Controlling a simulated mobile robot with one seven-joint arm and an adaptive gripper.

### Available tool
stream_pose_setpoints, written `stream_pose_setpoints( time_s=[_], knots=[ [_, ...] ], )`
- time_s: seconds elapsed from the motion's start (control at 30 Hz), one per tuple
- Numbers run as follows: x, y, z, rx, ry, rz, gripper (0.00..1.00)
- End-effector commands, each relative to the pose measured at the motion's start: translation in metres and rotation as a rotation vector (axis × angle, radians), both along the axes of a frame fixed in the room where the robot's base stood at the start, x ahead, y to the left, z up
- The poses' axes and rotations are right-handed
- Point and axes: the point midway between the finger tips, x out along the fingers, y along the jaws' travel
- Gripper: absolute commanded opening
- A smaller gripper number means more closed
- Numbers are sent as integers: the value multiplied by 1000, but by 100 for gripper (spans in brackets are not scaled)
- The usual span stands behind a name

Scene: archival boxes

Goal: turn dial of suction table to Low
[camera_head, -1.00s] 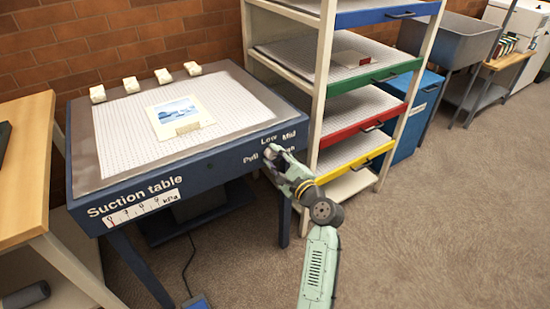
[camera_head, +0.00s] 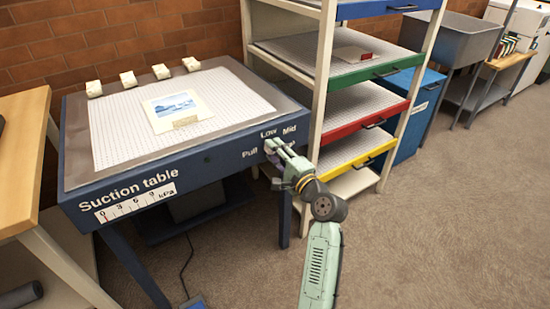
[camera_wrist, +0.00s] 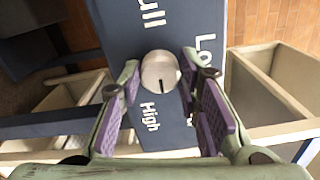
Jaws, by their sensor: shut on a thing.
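The suction table (camera_head: 215,152) is a dark blue table with a white perforated top, at the left in the head view. Its front right face carries the labels Low and Mid, and another to the left of the dial. In the wrist view the dial (camera_wrist: 161,71) is a round pale knob with a short black mark pointing toward the bottom of the picture, near the word High. My gripper (camera_head: 270,148) is at this face and hides the dial in the head view. In the wrist view its purple-padded fingers (camera_wrist: 160,64) are on either side of the dial, shut on it.
A shelf rack (camera_head: 322,90) with coloured drawers stands close to the right of the table. A picture (camera_head: 178,108) lies on the table top, with several small cream blocks behind it. A wooden table (camera_head: 22,165) is at the left. Carpet at the right is open.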

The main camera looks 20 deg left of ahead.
Motion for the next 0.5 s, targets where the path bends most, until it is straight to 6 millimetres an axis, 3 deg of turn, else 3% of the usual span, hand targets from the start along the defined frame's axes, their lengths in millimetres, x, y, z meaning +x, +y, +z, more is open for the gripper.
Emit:
stream_pose_setpoints(
  time_s=[0.5],
  knots=[
    [0,0,-5,-304,-391,0,3]
  ],
)
